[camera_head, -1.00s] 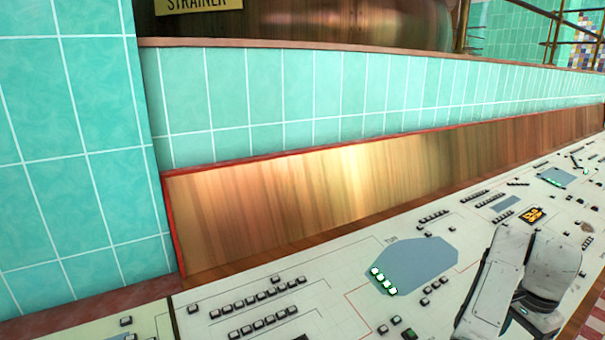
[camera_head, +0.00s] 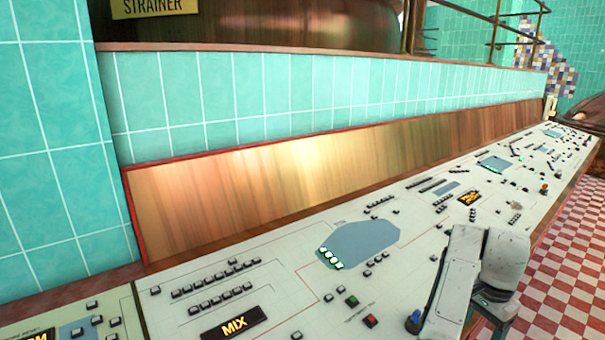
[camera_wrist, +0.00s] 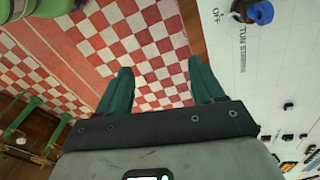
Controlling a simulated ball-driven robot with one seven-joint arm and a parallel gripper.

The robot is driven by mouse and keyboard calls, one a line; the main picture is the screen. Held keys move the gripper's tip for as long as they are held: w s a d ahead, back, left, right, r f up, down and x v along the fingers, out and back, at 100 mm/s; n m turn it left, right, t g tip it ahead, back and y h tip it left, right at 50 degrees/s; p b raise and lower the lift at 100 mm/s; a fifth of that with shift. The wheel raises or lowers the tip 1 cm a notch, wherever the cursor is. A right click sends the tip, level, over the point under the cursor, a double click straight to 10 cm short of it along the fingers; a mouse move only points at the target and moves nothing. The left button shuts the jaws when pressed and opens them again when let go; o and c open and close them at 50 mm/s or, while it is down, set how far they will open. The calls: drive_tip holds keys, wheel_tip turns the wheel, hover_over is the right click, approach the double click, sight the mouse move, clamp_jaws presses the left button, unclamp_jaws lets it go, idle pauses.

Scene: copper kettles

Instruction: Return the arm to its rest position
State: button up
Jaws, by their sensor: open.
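My gripper (camera_wrist: 160,90) shows in the wrist view with its two dark green fingers apart and nothing between them. Beyond the fingers is the red and white checkered floor. The console's white panel also shows along the right of the wrist view (camera_wrist: 245,75). A blue knob (camera_wrist: 260,12) is at its top right, beside printed "OFF" and "TUN" lettering, to the right of the gripper and apart from it.
The console carries many black buttons, a MIX label (camera_head: 233,325), green and red buttons (camera_head: 370,321) and a grey-blue tun outline. Checkered floor (camera_head: 575,270) lies open at right. Green railings (camera_wrist: 22,118) show at left.

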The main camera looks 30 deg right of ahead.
drive_tip(key=s+a+f+n, duration=0.4)
drive_tip(key=a+n, duration=0.2)
drive_tip(key=a, duration=0.4)
drive_tip(key=s+a+f+n, duration=0.4)
drive_tip(key=a+f+n, duration=0.1)
drive_tip(key=a, duration=0.6)
drive_tip(key=s+a+f+n+t, duration=0.1)
drive_tip(key=s+a+f+n, duration=0.3)
drive_tip(key=a+n, duration=0.4)
drive_tip(key=a+f, duration=0.1)
drive_tip(key=a, duration=0.2)
drive_tip(key=shift+s, duration=0.25)
drive_tip(key=shift+c, duration=0.3)
